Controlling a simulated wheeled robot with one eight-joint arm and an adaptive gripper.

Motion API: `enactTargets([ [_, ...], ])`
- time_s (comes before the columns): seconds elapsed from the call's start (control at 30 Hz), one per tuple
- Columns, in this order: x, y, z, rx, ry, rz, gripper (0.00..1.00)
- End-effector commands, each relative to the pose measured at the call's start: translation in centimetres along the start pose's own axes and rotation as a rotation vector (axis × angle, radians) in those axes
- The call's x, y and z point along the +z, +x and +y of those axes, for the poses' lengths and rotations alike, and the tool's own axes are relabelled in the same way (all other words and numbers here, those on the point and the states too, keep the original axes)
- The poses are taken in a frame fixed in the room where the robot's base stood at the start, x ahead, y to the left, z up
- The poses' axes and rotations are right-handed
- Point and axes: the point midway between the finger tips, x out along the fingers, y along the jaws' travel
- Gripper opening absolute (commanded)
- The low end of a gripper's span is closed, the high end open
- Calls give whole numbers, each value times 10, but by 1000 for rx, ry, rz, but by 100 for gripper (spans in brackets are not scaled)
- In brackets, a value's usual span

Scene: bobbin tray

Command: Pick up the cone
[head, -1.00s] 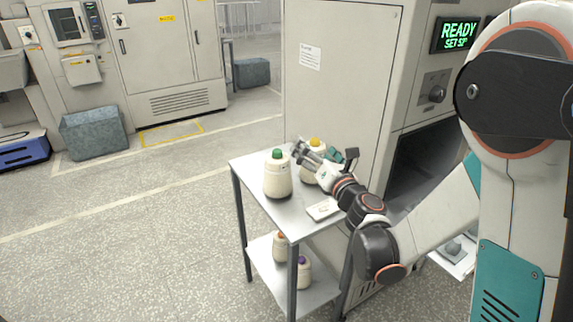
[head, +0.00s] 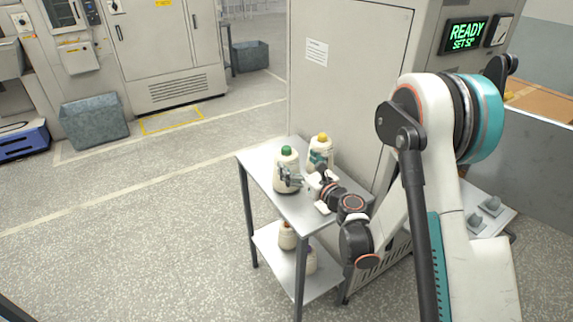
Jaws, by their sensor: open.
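A cream thread cone with a green top (head: 286,155) stands upright on the top of a grey metal cart (head: 255,160). A second cream cone with a yellow top (head: 322,140) stands behind it to the right. My gripper (head: 288,178) is open, in front of the lower right side of the green-topped cone. Whether it touches the cone I cannot tell. My gripper and wrist hide part of both cones.
Two more cones, one with an orange top (head: 287,237) and one beside it (head: 310,262), stand on the cart's lower shelf. A tall cabinet (head: 350,80) stands close behind the cart.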

Motion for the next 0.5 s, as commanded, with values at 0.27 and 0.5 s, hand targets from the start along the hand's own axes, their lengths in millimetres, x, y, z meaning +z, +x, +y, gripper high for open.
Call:
enactTargets([
  [0.27, -3, 23, 0, 0, 1, 0, 91],
  [0.5, -7, 55, -2, 2, 1, 0, 91],
])
